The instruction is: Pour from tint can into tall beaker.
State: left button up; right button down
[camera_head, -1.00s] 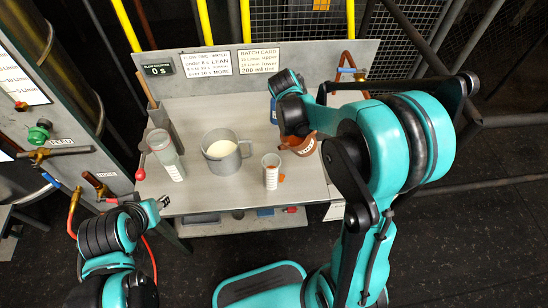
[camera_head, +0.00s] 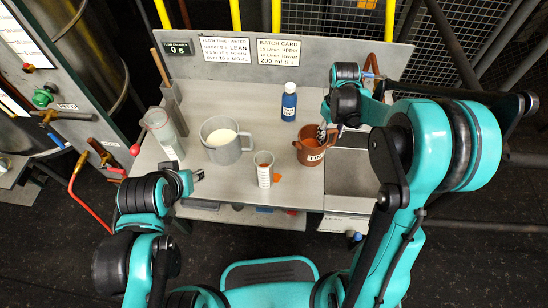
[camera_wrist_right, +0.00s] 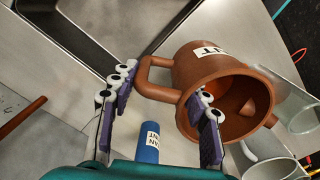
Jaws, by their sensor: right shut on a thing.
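The tint can (camera_head: 316,154) is a brown-orange mug-like can with a white label, right of centre in the head view. It looks close to upright there, mouth up. My right gripper (camera_wrist_right: 160,112) is shut on its handle side; in the right wrist view the can (camera_wrist_right: 205,65) shows its open mouth and inside. I cannot tell whether its base touches the bench. A taller clear vessel (camera_head: 166,138) stands at the bench's left. My left gripper (camera_head: 197,176) is near the front left edge, apart from everything.
A grey mug (camera_head: 222,150) with white liquid stands between the two clear vessels. A blue bottle (camera_head: 289,108) stands behind the can. A sink-like recess (camera_head: 355,170) lies to the right. Signs (camera_head: 283,51) stand on the back panel.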

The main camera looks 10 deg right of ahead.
jog(key=shift+d+f, duration=0.1)
jog(key=shift+r, duration=0.3)
notch_tip(320, 180, up, 6)
jog(key=p, duration=0.4)
jog(key=shift+f, duration=0.25)
pick_arm(q)
jog(key=r, duration=0.4)
jog(key=shift+d+r, duration=0.1)
jog(key=shift+d, duration=0.25)
pick_arm(e)
jog(key=shift+f, duration=0.1)
pick_arm(q)
jog(key=shift+a, duration=0.1)
pick_arm(e)
jog(key=shift+s, duration=0.1)
